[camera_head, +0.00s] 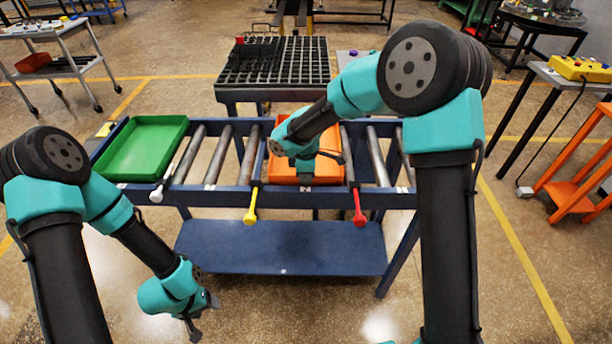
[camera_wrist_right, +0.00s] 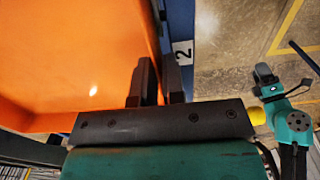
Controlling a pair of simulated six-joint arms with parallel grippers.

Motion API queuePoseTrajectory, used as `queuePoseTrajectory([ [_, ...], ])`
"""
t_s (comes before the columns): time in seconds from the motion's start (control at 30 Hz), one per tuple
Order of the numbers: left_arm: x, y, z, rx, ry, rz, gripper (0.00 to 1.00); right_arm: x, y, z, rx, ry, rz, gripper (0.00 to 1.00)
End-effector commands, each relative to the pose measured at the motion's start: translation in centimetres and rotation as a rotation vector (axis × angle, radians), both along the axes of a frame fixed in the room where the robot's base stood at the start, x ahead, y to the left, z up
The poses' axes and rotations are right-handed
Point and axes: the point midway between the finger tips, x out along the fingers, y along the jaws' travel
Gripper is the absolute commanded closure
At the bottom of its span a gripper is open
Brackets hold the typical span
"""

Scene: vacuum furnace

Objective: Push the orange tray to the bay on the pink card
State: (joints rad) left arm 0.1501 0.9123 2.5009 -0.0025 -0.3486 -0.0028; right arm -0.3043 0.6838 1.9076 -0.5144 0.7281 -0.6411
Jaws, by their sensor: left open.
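The orange tray (camera_head: 322,178) sits on the roller table (camera_head: 228,190), right of its middle. My right arm covers part of it in the head view. In the right wrist view the tray (camera_wrist_right: 70,60) fills the left side. My right gripper (camera_wrist_right: 160,82) is at the tray's side wall, its two dark fingers close together near the rim. Whether they pinch the wall is unclear. My left gripper (camera_head: 204,314) is open and empty, low in front of the table, away from the tray. I cannot make out a pink card.
A green tray (camera_head: 145,145) sits at the table's left end. White (camera_head: 157,194), yellow (camera_head: 251,208) and red (camera_head: 359,208) handles stick out in front. A white label reading 2 (camera_wrist_right: 183,52) is on the blue rail. Bare rollers (camera_head: 219,155) lie between the trays.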

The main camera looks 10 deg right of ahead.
Motion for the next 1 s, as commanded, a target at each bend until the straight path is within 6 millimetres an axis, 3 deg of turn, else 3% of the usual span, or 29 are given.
queuePoseTrajectory([
  [0.23, 0.0, 0.0, 0.0, 0.000, 0.000, 0.000, 0.42, 0.0, 0.0, 0.0, 0.001, 0.000, 0.000, 0.67],
  [0.57, 0.0, 0.0, 0.0, 0.000, 0.000, 0.000, 0.42, 0.0, 0.0, 0.4, 0.001, -0.002, 0.000, 0.67],
  [0.77, 0.0, 0.0, 0.0, 0.000, 0.000, 0.000, 0.42, 0.1, 0.0, 2.4, 0.001, -0.004, -0.001, 0.67],
  [1.0, 0.0, 0.0, 0.0, 0.000, 0.000, 0.000, 0.42, 0.1, 0.0, 6.8, 0.002, -0.006, 0.000, 0.67],
])
